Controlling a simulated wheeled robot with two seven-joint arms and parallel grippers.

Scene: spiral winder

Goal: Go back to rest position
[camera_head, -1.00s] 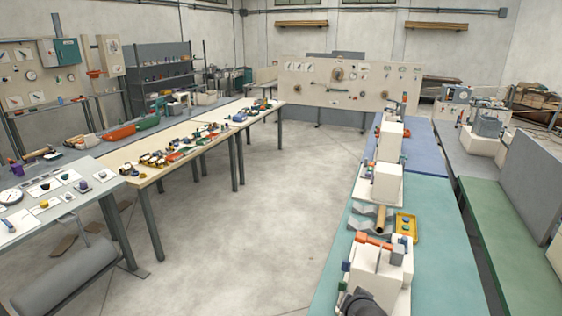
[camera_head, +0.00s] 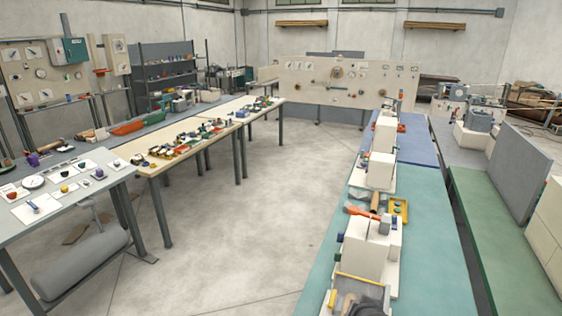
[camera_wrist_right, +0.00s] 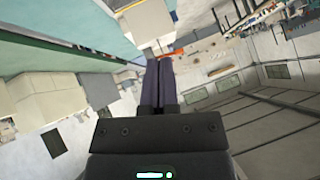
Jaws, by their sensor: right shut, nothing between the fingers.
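My right gripper (camera_wrist_right: 160,82) shows in the right wrist view with its two dark fingers together and nothing between them. Above the fingertips in that view is a pale block-like fixture (camera_wrist_right: 148,30), apart from them as far as I can tell. In the head view, a dark part at the bottom edge, low over the right-hand bench, looks like my right arm, but its gripper cannot be made out there. My left gripper is in neither view.
A long teal bench (camera_head: 440,270) on the right carries white fixtures (camera_head: 372,250) with orange and blue parts and a yellow tray (camera_head: 398,210). Tables with small parts, including a wooden-topped one (camera_head: 150,172), stand left. The floor (camera_head: 270,200) between is clear.

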